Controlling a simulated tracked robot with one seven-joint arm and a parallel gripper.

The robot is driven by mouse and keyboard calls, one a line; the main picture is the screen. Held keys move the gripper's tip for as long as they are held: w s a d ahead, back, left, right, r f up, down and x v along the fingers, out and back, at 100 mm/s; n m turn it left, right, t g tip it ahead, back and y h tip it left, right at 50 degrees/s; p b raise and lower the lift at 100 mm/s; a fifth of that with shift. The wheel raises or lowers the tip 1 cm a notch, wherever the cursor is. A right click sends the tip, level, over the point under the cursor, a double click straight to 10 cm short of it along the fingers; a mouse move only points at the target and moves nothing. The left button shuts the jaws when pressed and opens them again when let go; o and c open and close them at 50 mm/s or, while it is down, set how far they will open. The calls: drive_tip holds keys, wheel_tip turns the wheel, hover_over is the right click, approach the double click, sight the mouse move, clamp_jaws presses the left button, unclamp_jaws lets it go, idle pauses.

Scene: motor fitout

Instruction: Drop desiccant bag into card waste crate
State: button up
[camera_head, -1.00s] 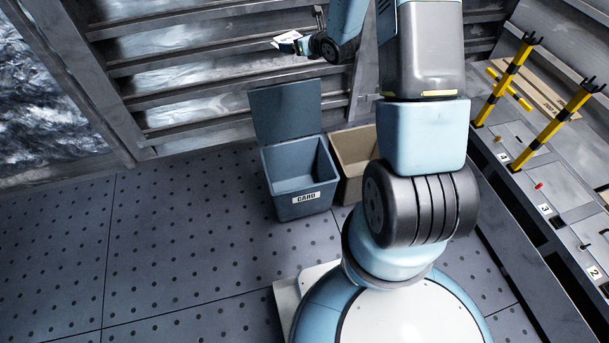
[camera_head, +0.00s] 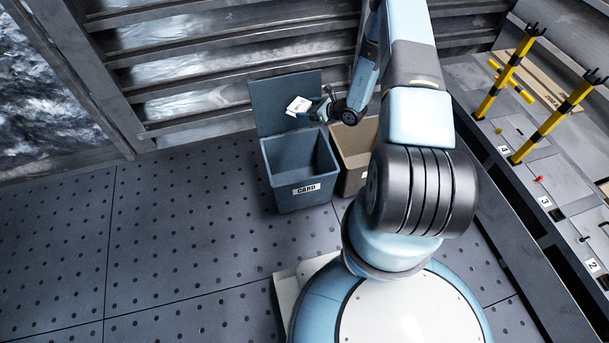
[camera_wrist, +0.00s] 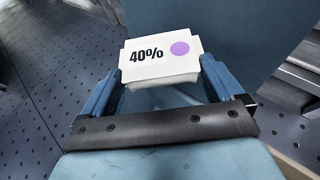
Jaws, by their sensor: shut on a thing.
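The desiccant bag (camera_wrist: 160,55) is white, marked "40%" with a purple dot. It also shows small and pale in the head view (camera_head: 299,105). My gripper (camera_head: 313,109) is shut on it, with one blue finger at each side of the bag in the wrist view (camera_wrist: 160,80). The card waste crate (camera_head: 297,190) is a blue-grey open bin labelled "CARD", with its lid raised at the back. The bag is near the raised lid, at the rear of the crate's opening. Its exact height above the rim is hard to tell.
A tan bin (camera_head: 358,142) stands right beside the card crate, partly behind my arm. A bench (camera_head: 520,150) with yellow-black posts runs along the right. A slatted wall (camera_head: 200,65) rises behind the bins. The floor at left (camera_head: 190,220) is clear.

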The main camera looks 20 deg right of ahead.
drive_tip(key=s+f, duration=0.3)
drive_tip(key=f, duration=0.7)
drive_tip(key=s+a+f+n+g+y, duration=0.1)
drive_tip(key=s+f, duration=0.3)
drive_tip(key=f, duration=0.5)
drive_tip(key=shift+s+f, duration=0.2)
drive_tip(key=shift+f, duration=0.15)
drive_tip(key=o, duration=0.8)
drive_tip(key=v, duration=1.3)
drive_tip(key=shift+s+d, duration=0.2)
drive_tip(key=shift+d, duration=0.1)
drive_tip(key=shift+r, duration=0.1)
